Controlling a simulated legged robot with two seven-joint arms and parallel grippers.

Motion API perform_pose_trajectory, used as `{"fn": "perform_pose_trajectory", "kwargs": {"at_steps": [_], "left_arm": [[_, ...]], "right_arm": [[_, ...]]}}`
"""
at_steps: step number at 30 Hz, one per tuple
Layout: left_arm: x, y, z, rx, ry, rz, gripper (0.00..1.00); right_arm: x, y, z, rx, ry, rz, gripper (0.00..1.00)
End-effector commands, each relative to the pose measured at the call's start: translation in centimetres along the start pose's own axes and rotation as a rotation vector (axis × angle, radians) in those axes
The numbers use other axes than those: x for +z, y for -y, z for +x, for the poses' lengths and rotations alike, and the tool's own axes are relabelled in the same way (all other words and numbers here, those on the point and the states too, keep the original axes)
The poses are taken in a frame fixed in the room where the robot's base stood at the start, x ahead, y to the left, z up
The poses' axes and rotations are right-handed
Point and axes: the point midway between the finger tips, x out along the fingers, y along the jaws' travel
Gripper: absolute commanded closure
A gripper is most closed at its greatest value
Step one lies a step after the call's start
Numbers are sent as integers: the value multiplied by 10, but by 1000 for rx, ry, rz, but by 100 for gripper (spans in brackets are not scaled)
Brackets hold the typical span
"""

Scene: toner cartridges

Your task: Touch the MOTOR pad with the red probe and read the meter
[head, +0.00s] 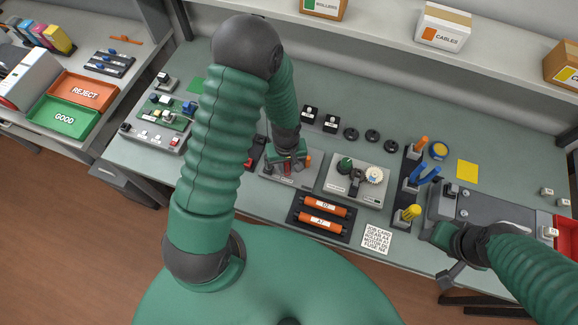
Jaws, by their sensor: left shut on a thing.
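My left gripper (288,162) is low over a grey labelled panel (276,178) in the middle of the bench. It is shut on a small red thing; its shape is mostly hidden, so I cannot confirm it is the red probe. A black and red object (257,156) shows partly behind my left arm; I cannot tell whether it is the meter. A board with coloured parts (160,117) lies left of the arm. I cannot read a MOTOR label anywhere. My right gripper (441,238) is at the front right, by a grey machine (482,213); its fingers are unclear.
A dial panel (357,181), a black tray with orange rollers (323,233), and a white job card (377,239) lie nearby. A dark rack holds upright tools (410,214). REJECT (85,91) and GOOD (64,118) trays stand left.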

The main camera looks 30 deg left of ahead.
Motion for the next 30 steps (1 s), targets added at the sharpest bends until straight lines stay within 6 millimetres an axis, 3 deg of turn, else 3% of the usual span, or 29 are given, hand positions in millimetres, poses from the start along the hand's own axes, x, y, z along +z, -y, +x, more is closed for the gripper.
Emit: {"fn": "perform_pose_trajectory", "kwargs": {"at_steps": [10,30], "left_arm": [[4,0,-2,-9,5,0,100],[2,0,-68,-5,2,0,100]], "right_arm": [[-1,0,-3,0,0,0,42],[-14,0,-59,0,0,0,42]]}}
